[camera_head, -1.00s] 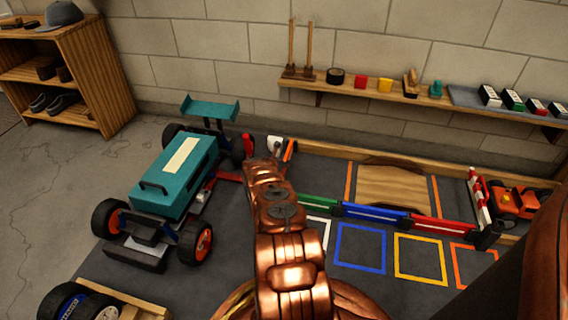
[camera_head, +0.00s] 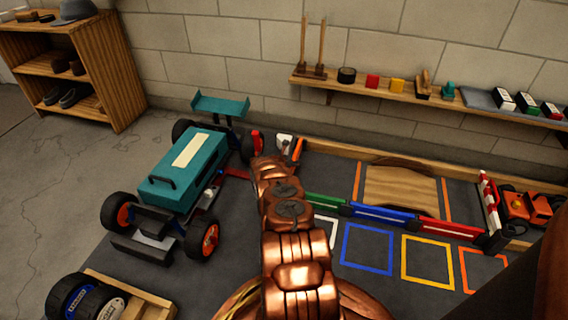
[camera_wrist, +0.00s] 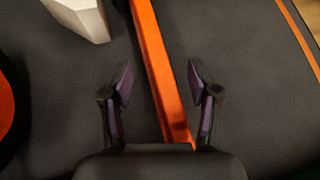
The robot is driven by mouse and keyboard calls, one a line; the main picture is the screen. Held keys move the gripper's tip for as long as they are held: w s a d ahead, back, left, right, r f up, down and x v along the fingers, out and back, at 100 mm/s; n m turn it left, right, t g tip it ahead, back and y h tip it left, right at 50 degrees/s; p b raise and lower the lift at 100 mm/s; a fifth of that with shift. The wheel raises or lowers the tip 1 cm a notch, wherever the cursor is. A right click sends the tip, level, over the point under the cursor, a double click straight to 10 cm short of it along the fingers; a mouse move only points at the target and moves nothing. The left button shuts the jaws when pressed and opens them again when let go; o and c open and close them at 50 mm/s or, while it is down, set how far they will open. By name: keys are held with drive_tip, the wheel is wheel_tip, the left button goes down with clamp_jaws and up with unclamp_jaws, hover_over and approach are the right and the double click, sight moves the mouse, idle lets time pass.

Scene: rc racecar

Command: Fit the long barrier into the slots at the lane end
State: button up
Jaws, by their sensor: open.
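A long orange bar (camera_wrist: 158,65), which looks like the long barrier, runs between the two fingers of my gripper (camera_wrist: 160,82) in the wrist view. The gripper is open, with a gap on each side of the bar. In the head view the orange bar (camera_head: 297,149) shows just past the end of my arm, beside a white object (camera_head: 284,141); my arm hides the fingers and part of the bar. A lane wall of green (camera_head: 325,201), blue (camera_head: 385,213) and red (camera_head: 450,228) pieces runs to a red-and-white striped barrier (camera_head: 490,200). I cannot make out the slots.
A teal racecar (camera_head: 185,170) stands left of my arm, close by. A wooden ramp (camera_head: 400,187) lies behind the lane wall, and an orange vehicle (camera_head: 525,207) stands at the far right. A wall shelf (camera_head: 390,90) holds small items. Coloured floor squares (camera_head: 367,248) are empty.

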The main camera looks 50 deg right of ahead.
drive_tip(key=v, duration=1.1)
idle(0.5)
drive_tip(key=shift+s+a+r, duration=0.1)
drive_tip(key=shift+a, duration=0.05)
idle(0.5)
